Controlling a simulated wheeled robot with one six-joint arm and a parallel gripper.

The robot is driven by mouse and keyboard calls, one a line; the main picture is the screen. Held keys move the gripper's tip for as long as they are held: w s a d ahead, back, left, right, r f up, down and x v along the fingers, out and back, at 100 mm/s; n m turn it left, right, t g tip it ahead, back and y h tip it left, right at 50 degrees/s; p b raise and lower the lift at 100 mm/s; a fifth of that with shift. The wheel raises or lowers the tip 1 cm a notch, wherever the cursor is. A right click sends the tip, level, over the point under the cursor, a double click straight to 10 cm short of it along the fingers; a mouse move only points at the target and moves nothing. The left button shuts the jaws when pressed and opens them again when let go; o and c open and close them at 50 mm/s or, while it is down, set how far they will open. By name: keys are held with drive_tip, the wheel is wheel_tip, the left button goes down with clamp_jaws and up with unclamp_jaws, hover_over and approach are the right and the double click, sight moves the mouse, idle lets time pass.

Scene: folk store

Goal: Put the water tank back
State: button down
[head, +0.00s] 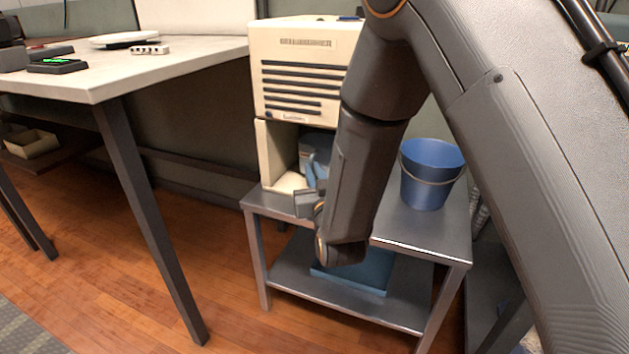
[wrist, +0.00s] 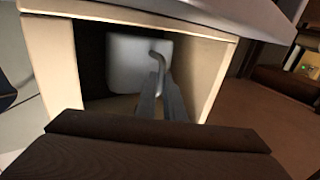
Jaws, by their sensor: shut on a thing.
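A cream-coloured machine (head: 300,75) with dark vent slots stands on a small metal table. Its lower front has an open compartment (wrist: 60,85). The water tank (wrist: 130,60), a pale box with a curved handle (wrist: 160,62), sits inside that compartment in the wrist view. In the head view, a bluish part of the tank (head: 316,146) shows in the opening, partly hidden by my arm. My gripper (wrist: 163,88) reaches into the compartment and is shut on the tank's handle. My gripper (head: 314,178) also shows at the opening in the head view. The tank's far side is hidden.
A blue bucket (head: 431,174) stands on the metal table (head: 440,232), right of my arm. A blue object (head: 370,272) lies on the lower shelf. A white desk (head: 170,66) with small devices stands to the left. Wooden floor lies open between.

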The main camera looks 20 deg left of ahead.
drive_tip(key=shift+w+f+b, duration=0.2)
drive_tip(key=shift+f+b, duration=0.15)
drive_tip(key=shift+f, duration=0.45)
drive_tip(key=shift+f, duration=0.15)
drive_tip(key=c, duration=1.9)
unclamp_jaws()
drive_tip(key=shift+o, duration=0.2)
